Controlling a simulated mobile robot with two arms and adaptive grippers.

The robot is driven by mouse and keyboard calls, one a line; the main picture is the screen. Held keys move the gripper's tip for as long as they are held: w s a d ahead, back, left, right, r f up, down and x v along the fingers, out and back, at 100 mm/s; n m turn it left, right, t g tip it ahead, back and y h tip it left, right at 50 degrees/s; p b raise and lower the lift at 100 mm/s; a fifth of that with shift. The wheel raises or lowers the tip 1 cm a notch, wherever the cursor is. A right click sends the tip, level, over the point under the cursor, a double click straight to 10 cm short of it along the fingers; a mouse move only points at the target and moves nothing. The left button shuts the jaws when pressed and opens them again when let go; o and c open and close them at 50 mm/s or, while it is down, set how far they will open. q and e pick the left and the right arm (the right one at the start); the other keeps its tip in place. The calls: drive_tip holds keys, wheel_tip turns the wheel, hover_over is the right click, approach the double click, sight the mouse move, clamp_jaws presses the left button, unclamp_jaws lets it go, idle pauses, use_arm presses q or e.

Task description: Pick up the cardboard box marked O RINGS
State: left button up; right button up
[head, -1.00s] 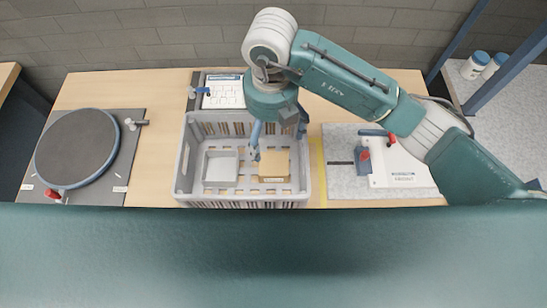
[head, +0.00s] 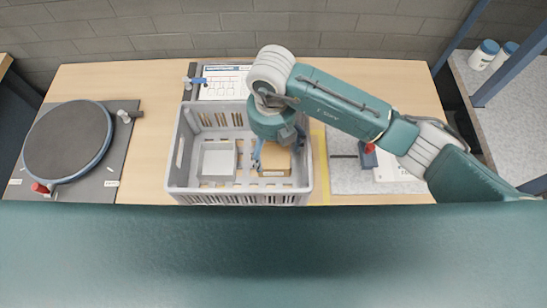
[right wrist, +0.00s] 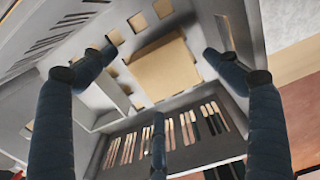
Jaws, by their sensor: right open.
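A tan cardboard box (head: 272,173) lies in the right part of a grey slatted crate (head: 181,160) on the table. It has a small pale label on its front side, too small to read. My right gripper (head: 279,152) is open inside the crate, just above the box, hiding part of it. In the right wrist view, the box (right wrist: 165,68) shows between the spread blue fingers, with no finger seen closed on it. My left gripper is out of view.
A light grey tray (head: 217,161) sits in the crate left of the box. The crate walls stand close around the gripper. A round dark plate (head: 68,141) is at the left, and a printed sheet (head: 224,82) lies behind the crate. White jars (head: 484,54) stand far right.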

sight(273, 154)
drive_tip(key=shift+d+f+p, duration=0.1)
drive_tip(key=shift+f+p, duration=0.25)
drive_tip(key=shift+f, duration=0.05)
wheel_tip(273, 154, down, 4)
drive_tip(key=shift+s+d+r+p, duration=0.1)
drive_tip(key=shift+s+r+p, duration=0.1)
drive_tip(key=shift+p, duration=0.5)
drive_tip(key=shift+w+f, duration=0.15)
drive_tip(key=shift+f, duration=0.15)
drive_tip(key=c, duration=1.9)
drive_tip(key=shift+c, duration=0.4)
drive_tip(key=shift+r, duration=0.15)
